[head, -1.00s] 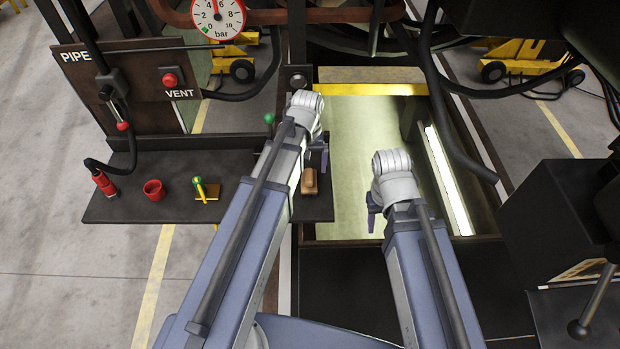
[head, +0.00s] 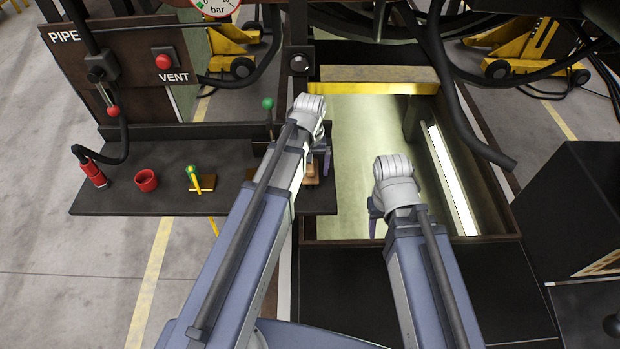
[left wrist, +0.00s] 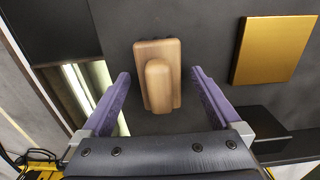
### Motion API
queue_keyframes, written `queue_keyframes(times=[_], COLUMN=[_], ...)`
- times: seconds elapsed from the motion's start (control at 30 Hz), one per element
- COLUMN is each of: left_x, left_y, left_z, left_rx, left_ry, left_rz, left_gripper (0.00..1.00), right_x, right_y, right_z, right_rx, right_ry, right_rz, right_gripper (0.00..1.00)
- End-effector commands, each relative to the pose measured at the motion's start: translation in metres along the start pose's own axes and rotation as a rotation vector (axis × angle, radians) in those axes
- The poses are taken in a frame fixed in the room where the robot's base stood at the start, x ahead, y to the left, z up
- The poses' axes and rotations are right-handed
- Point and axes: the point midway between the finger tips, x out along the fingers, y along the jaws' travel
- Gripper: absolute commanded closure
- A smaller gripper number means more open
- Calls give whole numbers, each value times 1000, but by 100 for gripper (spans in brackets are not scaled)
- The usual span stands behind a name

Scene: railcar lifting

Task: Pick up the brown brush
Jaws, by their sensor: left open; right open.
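The brown brush (left wrist: 157,75) is a light wooden block with a rounded handle on top. In the left wrist view it lies on the dark shelf between the purple fingers of my left gripper (left wrist: 158,92), with a gap on each side. The head view shows only part of the brush (head: 312,178), as my left gripper (head: 318,160) and arm cover the rest. My left gripper is open and empty. My right gripper (head: 375,215) hangs over the lit pit, open, mostly hidden behind its wrist.
The dark shelf (head: 130,200) also holds a red bottle (head: 93,174), a red cup (head: 146,180) and a green-and-yellow tool (head: 194,179) on a yellow plate. A green-knobbed lever (head: 268,104) stands beside my left wrist. The pit (head: 350,140) lies to the right.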

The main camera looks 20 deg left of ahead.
Motion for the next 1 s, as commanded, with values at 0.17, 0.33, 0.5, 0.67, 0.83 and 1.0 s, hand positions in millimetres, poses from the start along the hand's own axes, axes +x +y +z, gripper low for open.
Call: queue_keyframes(times=[0.17, 0.33, 0.5, 0.67, 0.83, 1.0], left_x=[6, 5, 5, 5, 5, 5], left_y=[0, 0, 0, 0, 0, 0], left_z=[0, 0, 0, 0, 0, 0], left_rx=[0, 0, 0, 0, 0, 0], left_ry=[1, 1, 1, 1, 1, 1], left_rz=[0, 0, 0, 0, 0, 0], left_gripper=[3, 8, 27, 45, 64, 84], right_x=[6, 5, 5, 5, 5, 5], right_y=[0, 0, 0, 0, 0, 0], right_z=[0, 0, 0, 0, 0, 0], right_rx=[-2, -2, -2, -2, -2, -2], right_ry=[0, 0, 0, 0, 0, 0], right_rz=[0, 0, 0, 0, 0, 0], right_gripper=[50, 50, 50, 50, 50, 50])
